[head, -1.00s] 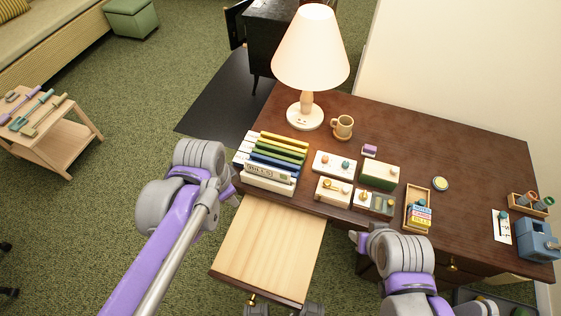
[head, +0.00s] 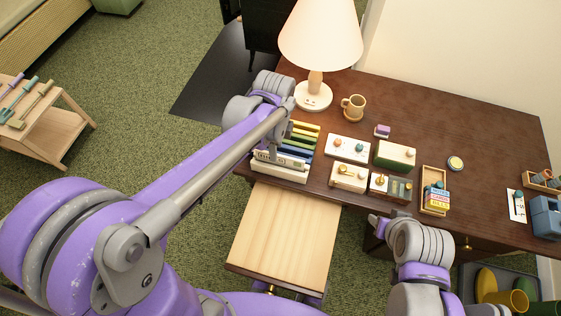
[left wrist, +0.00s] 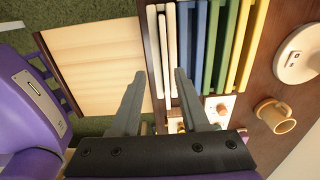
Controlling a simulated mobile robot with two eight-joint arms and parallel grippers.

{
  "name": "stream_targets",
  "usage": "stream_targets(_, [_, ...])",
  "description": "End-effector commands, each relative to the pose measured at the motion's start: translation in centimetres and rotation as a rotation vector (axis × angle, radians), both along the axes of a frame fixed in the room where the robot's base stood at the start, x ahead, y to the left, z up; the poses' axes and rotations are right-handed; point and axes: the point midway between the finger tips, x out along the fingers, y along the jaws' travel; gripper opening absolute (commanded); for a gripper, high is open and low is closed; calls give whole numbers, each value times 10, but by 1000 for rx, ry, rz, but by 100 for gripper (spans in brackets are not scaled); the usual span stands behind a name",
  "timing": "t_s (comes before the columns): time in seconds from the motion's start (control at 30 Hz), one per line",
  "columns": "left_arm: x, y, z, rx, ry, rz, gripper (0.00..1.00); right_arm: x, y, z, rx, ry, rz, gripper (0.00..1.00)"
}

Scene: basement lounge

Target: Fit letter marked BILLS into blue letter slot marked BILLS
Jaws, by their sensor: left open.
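A rack (head: 280,175) with white, blue, green and yellow upright panels stands at the desk's front left edge. The blue panel (left wrist: 199,45) stands just right of the white panels (left wrist: 168,50) in the left wrist view. My left gripper (left wrist: 159,73) is open and empty, pointing at the rack, its fingertips spread around the line of the white panels. I cannot tell how far above them it is. My right gripper (head: 378,222) is low at the desk's front edge; its fingers are unclear.
A lamp (head: 313,95) and a mug (head: 353,107) stand behind the rack. Small boxes (head: 348,147) stand to its right, then a wooden tray (head: 427,173) with coloured labels.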

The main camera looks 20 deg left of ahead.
Motion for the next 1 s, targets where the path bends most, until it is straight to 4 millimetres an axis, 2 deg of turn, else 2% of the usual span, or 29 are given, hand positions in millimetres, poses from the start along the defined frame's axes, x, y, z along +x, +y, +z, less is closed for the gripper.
stream_targets(0.17, [2,-3,-13,0,0,0,45,0,0,-1,0,0,0,50])
stream_targets(0.43, [7,-9,-51,0,0,1,45,-1,0,-3,0,1,0,50])
stream_targets(0.73, [7,-9,-57,0,-1,2,45,-1,0,-3,0,1,0,50])
stream_targets(0.77, [7,-9,-57,0,-1,2,43,-1,0,-3,0,1,0,50])
stream_targets(1.0, [7,-9,-56,0,-1,2,0,-1,0,-3,0,1,0,50])
